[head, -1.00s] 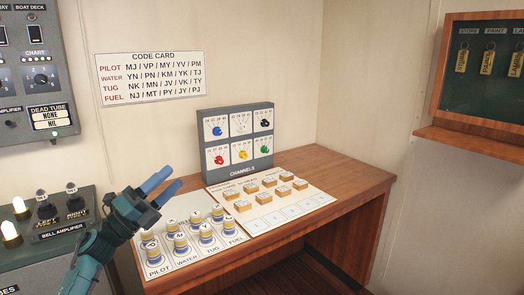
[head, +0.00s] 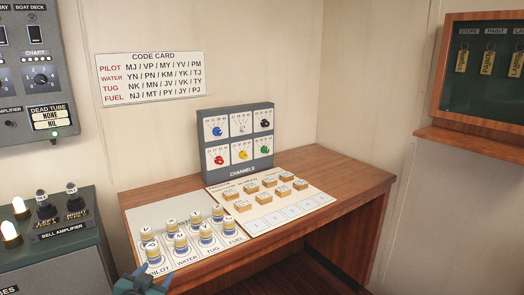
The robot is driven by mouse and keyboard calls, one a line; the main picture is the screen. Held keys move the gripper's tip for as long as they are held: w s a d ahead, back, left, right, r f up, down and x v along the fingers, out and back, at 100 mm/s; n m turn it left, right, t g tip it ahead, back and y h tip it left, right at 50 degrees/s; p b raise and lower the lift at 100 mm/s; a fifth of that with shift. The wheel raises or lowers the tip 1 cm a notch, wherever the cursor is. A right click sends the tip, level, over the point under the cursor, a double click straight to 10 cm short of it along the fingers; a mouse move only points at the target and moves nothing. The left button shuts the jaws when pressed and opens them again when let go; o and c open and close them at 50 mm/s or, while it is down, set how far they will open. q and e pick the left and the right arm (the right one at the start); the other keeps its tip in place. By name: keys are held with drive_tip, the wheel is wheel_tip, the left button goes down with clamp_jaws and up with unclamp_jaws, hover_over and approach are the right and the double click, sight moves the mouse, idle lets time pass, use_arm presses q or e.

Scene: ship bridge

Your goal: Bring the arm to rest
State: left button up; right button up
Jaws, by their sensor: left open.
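My left gripper (head: 143,282) shows only in part, at the bottom edge of the head view, in front of the desk's near left corner. Its dark teal-blue body is cut off by the frame, and most of the arm behind it is out of view. It is open, and I see nothing held in it. It is low, close to the PILOT end of the mat of capped cylinders. My right gripper is not in view.
The wooden desk (head: 345,180) carries yellow-and-blue cylinders (head: 180,243), several wooden blocks (head: 243,205) on a white card, and the grey CHANNELS box (head: 237,140). The bell amplifier (head: 62,222) stands at left. The desk's right end is clear.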

use_arm(q)
drive_tip(key=s+d+f+g+h, duration=0.1)
drive_tip(key=s+d+f, duration=0.2)
drive_tip(key=s, duration=0.6)
drive_tip(key=s+d+f+g+h, duration=0.1)
drive_tip(key=s+d+f, duration=0.3)
drive_tip(key=s, duration=0.6)
drive_tip(key=s+d+f+g, duration=0.2)
drive_tip(key=s+d+f, duration=0.2)
drive_tip(key=s, duration=0.6)
drive_tip(key=shift+s+d+f+n+h, duration=0.15)
drive_tip(key=shift+d+f+n+h, duration=0.2)
drive_tip(key=shift+d, duration=0.6)
drive_tip(key=shift+r, duration=0.1)
